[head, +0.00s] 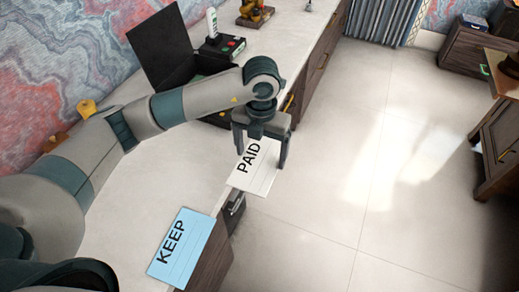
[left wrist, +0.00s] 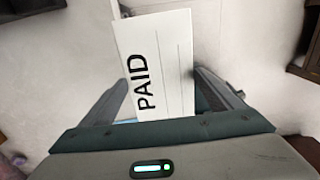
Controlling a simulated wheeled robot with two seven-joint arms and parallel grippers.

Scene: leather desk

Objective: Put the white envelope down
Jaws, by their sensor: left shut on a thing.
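The white envelope (head: 253,176), printed PAID with thin lines, is between the two fingers of my left gripper (head: 260,149), which is shut on it. It extends past the desk's front edge, partly over the floor. In the left wrist view the white envelope (left wrist: 172,62) fills the space between the fingers of the left gripper (left wrist: 160,92). I cannot tell whether its lower side touches the desk. A blue envelope (head: 181,248) printed KEEP lies nearer on the desk, at the front edge. My right gripper is not in view.
The pale desk top (head: 165,185) is bare between the blue envelope and a black open box (head: 163,50) at the back. Open floor (head: 350,170) lies right of the desk.

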